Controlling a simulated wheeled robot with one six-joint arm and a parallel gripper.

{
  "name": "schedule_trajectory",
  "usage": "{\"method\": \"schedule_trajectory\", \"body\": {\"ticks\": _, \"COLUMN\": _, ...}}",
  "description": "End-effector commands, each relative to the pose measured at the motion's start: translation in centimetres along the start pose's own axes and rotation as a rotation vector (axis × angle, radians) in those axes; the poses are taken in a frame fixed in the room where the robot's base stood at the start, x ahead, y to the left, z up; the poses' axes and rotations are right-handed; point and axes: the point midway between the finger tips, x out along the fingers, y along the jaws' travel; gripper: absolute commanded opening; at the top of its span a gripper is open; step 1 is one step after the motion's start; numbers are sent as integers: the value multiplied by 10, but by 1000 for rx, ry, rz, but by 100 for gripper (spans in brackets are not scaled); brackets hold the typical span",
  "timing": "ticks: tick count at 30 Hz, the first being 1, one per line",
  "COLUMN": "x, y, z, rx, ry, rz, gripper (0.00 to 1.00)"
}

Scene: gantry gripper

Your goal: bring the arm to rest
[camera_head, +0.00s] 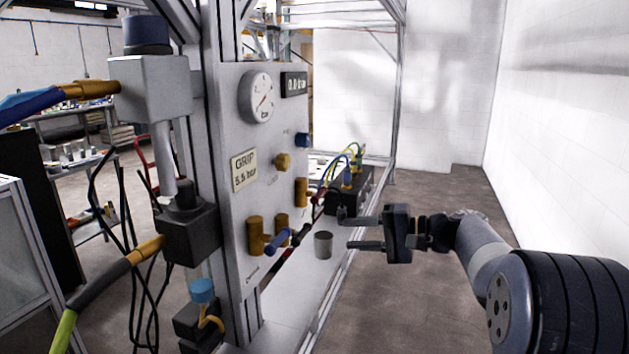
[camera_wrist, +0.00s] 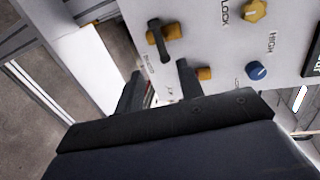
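My gripper (camera_head: 366,232) is open in the head view, its two dark fingers apart with nothing between them. It points left toward the grey control panel (camera_head: 275,150), to the right of the panel's lower valves. My arm (camera_head: 490,250) reaches in from the right edge. In the wrist view my gripper (camera_wrist: 160,85) shows two separate dark fingers, with the panel (camera_wrist: 205,55) beyond them. No object is seen in its grip.
The panel carries a gauge (camera_head: 262,97), brass fittings, a blue-handled valve (camera_head: 278,241) and a blue knob (camera_wrist: 256,70). A grey cup-like cylinder (camera_head: 323,244) is close left of the fingers. A dark block with coloured hoses (camera_head: 350,190) stands behind. Open floor (camera_head: 430,200) lies toward the right wall.

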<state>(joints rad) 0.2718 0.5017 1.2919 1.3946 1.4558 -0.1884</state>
Motion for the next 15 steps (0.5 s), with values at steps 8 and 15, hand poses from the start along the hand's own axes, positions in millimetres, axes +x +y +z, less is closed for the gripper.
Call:
{"method": "schedule_trajectory", "body": {"ticks": 8, "x": 61, "y": -1, "z": 1, "rx": -1, "ry": -6, "rz": 0, "gripper": 36}}
{"method": "schedule_trajectory", "body": {"ticks": 15, "x": 110, "y": -1, "z": 2, "rx": -1, "ry": -6, "rz": 1, "gripper": 36}}
